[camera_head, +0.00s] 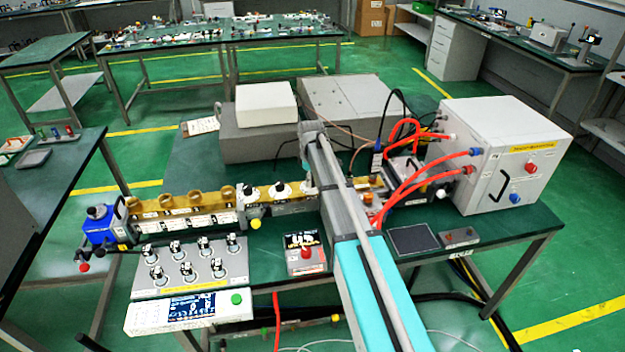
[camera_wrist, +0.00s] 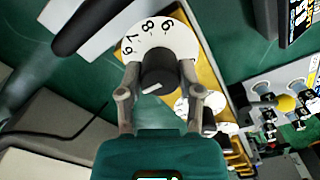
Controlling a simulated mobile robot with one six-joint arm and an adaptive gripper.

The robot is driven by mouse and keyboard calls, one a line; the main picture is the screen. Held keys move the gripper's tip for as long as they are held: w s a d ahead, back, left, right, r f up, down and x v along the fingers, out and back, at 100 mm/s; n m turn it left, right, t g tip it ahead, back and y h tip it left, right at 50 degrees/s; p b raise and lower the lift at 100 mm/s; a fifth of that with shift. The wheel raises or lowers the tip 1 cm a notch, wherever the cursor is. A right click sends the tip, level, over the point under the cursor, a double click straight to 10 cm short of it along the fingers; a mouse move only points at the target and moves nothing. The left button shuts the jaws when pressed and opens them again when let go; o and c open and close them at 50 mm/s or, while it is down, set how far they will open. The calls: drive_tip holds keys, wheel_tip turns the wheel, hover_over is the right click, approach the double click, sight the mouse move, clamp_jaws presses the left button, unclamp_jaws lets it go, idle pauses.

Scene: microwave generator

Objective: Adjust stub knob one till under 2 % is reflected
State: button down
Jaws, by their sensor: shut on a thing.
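In the wrist view, my gripper (camera_wrist: 159,82) has its two fingers on either side of a black knob (camera_wrist: 160,66) and is shut on it. A pale pointer line marks the knob. A white dial (camera_wrist: 150,36) with numbers such as 6, 7, 8 and 9 lies behind it. I cannot tell from the picture which stub number this is. In the head view, two white-dialled stub knobs show on the brass waveguide (camera_head: 190,211), one left (camera_head: 252,192) and one right (camera_head: 281,188). My arm hides the held knob there. A panel with a lit screen (camera_head: 192,306) stands in front; its reading is too small.
A blue unit (camera_head: 98,226) ends the waveguide at left. A panel of several switches (camera_head: 190,265) and a box with a red button (camera_head: 305,253) stand in front. Red hoses (camera_head: 405,180) run to a white cabinet (camera_head: 510,155) at right. Grey boxes (camera_head: 345,105) stand behind.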

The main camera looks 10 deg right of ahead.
drive_tip(key=shift+m, duration=0.3)
drive_tip(key=m, duration=1.2)
drive_tip(key=shift+w, duration=0.1)
drive_tip(key=shift+m, duration=0.3)
drive_tip(key=shift+c, duration=1.3)
unclamp_jaws()
drive_tip(key=shift+s, duration=0.2)
